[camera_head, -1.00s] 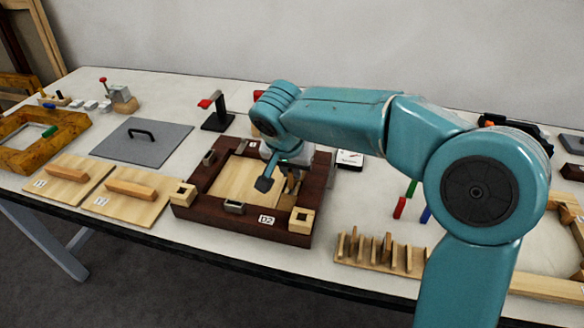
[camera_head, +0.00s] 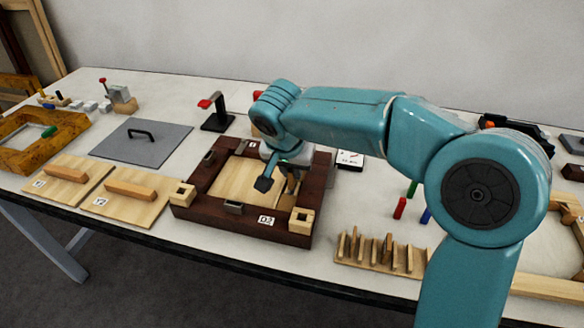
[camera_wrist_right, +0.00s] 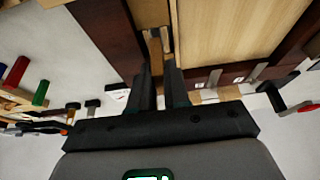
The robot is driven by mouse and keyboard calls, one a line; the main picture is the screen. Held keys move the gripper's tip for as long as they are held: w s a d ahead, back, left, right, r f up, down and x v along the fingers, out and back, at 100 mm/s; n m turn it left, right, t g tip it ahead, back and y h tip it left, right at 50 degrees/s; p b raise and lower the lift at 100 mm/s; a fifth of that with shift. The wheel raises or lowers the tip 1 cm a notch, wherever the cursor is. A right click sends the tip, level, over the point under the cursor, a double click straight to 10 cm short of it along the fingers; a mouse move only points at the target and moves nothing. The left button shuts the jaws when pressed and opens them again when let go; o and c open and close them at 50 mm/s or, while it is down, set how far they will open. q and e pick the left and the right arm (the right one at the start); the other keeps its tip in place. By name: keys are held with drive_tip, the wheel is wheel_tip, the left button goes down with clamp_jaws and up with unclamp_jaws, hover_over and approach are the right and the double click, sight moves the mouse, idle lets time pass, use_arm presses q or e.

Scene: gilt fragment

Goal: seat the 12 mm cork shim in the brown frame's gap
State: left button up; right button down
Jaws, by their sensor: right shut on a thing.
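The brown frame (camera_head: 208,216) lies on the table with a pale wood panel (camera_head: 247,180) inside it. A label D2 is on its near side. My right gripper (camera_head: 289,183) is low over the right part of the frame, beside the panel. In the right wrist view its fingers (camera_wrist_right: 158,62) are shut on a small tan piece, the cork shim (camera_wrist_right: 157,43), between the dark frame rail (camera_wrist_right: 108,30) and the pale panel (camera_wrist_right: 215,30). The fingers hide much of the shim, and I cannot tell how deep it sits. My left gripper is not in view.
A slotted wooden rack (camera_head: 370,262) with several upright strips stands right of the frame. Wooden boards with handles (camera_head: 125,200) and a grey plate (camera_head: 150,150) lie to the left. A red-handled clamp (camera_head: 215,118) stands behind the frame.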

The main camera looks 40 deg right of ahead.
sight(292, 180)
drive_tip(key=shift+f+b, duration=1.65)
drive_tip(key=shift+f, duration=0.1)
